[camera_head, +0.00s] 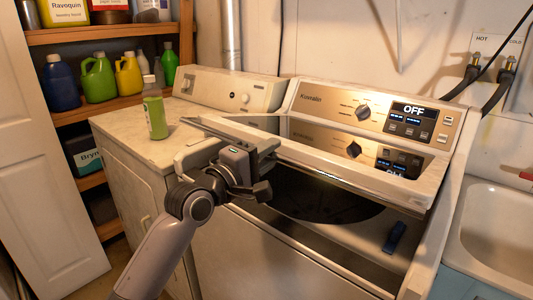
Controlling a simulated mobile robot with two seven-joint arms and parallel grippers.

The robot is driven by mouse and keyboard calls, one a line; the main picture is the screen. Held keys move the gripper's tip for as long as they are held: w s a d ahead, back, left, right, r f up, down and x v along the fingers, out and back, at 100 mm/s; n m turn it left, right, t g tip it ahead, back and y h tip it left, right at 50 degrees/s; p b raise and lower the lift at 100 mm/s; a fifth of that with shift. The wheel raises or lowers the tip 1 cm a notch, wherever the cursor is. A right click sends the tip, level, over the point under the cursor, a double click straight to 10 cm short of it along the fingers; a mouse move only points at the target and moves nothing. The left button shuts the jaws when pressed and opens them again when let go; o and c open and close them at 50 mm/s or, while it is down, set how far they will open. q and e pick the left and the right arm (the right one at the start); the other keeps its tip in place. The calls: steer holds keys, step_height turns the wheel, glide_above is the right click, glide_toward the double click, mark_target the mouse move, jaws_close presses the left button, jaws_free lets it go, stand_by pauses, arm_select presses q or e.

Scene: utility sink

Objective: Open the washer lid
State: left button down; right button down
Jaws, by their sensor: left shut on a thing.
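The washer (290,262) stands at the center right, with a gold control panel (335,103) whose display reads "OFF". Its lid (350,173) is partly raised. The lid's dark glass mirrors the panel, and its pale front edge stands above the opening. Under it the dark round drum opening (320,197) shows. My left gripper (262,154) is at the lid's front left corner and is shut on the lid's edge. The fingertips are partly hidden by the gripper body. My right gripper is out of view.
A blue piece (395,237) is at the right of the washer's opening. Shelves with bottles (98,78) are at the far left. A white sink (495,235) is close on the right.

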arm_select(q)
steer(key=w+d+r+p, duration=0.2)
steer(key=w+r+p, duration=0.1)
steer(key=r, duration=0.5)
steer(key=w+d+r+p, duration=0.2)
steer(key=w+r+p, duration=0.1)
steer(key=r, duration=0.5)
steer(key=shift+r+p, duration=0.35)
steer(key=shift+p, duration=0.1)
steer(key=shift+d, duration=0.1)
steer(key=c, duration=1.1)
jaws_free()
steer(key=shift+f, duration=0.1)
steer(key=shift+s, duration=0.2)
steer(key=shift+b+v, duration=0.8)
steer(key=shift+v, duration=2.65)
